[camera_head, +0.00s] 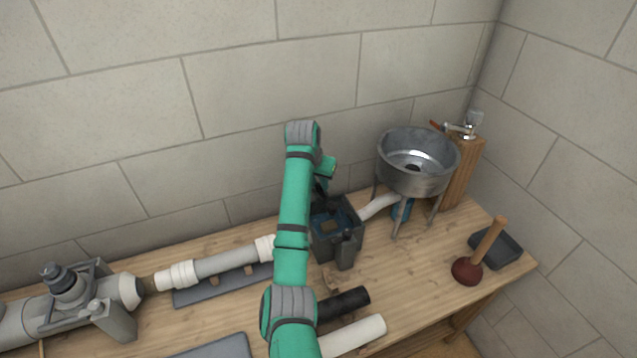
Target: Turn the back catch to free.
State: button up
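I cannot pick out the back catch with certainty. A dark open-topped box (349,224) with bluish content stands on the bench beside my green arm, with an upright dark block (346,250) at its front. Its left and back sides are partly hidden by my arm. My gripper (322,192) is a small dark shape at the back left of the box, mostly behind my arm. Its fingers and any contact cannot be made out. At the far left, a grey pipe unit (75,290) has a dark ribbed cap and grey blocks at its sides.
A metal basin (416,165) on legs stands right of the box, with a tap (463,130) on a wooden post behind. The wall is close behind.

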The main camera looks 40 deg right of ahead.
jog(key=shift+n, duration=0.3)
jog(key=n+t, duration=0.1)
jog(key=n, duration=0.1)
jog(key=n+y, duration=0.1)
jog(key=n, duration=0.2)
jog(key=shift+s+d+t+y, duration=0.2)
jog(key=shift+t+y, duration=0.1)
jog(key=shift+t, duration=0.1)
jog(key=n+y, duration=0.1)
jog(key=n, duration=0.4)
jog(key=n+y, duration=0.1)
jog(key=n, duration=0.1)
jog(key=n+y, duration=0.1)
jog(key=shift+d, duration=0.25)
jog(key=shift+n+y, duration=0.7)
jog(key=shift+n, duration=1.7)
